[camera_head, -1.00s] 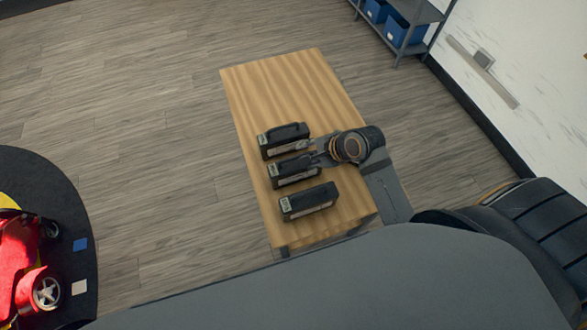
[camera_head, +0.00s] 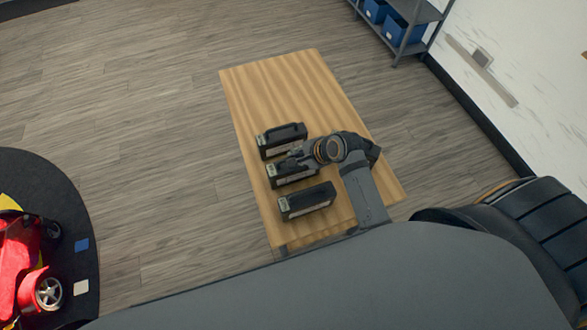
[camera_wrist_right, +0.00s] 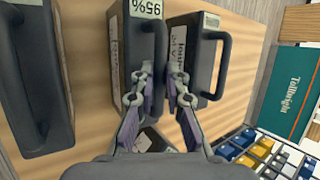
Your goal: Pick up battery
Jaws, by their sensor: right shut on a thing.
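Three dark batteries with top handles stand in a row on the wooden table: the back one (camera_head: 282,143), the middle one (camera_head: 287,175) and the front one (camera_head: 307,203). My right gripper (camera_head: 296,160) reaches in from the right over the middle battery. In the right wrist view, its fingers (camera_wrist_right: 158,96) sit either side of the handle of the middle battery (camera_wrist_right: 122,60), which has a "95%" label, and are shut on it. The battery still appears to stand on the table in line with the others. My left gripper is not in view.
In the wrist view, neighbouring batteries stand close on the left (camera_wrist_right: 30,90) and the right (camera_wrist_right: 190,35). The table's far part (camera_head: 280,85) is bare. A shelf with blue bins (camera_head: 400,30) stands at the back right.

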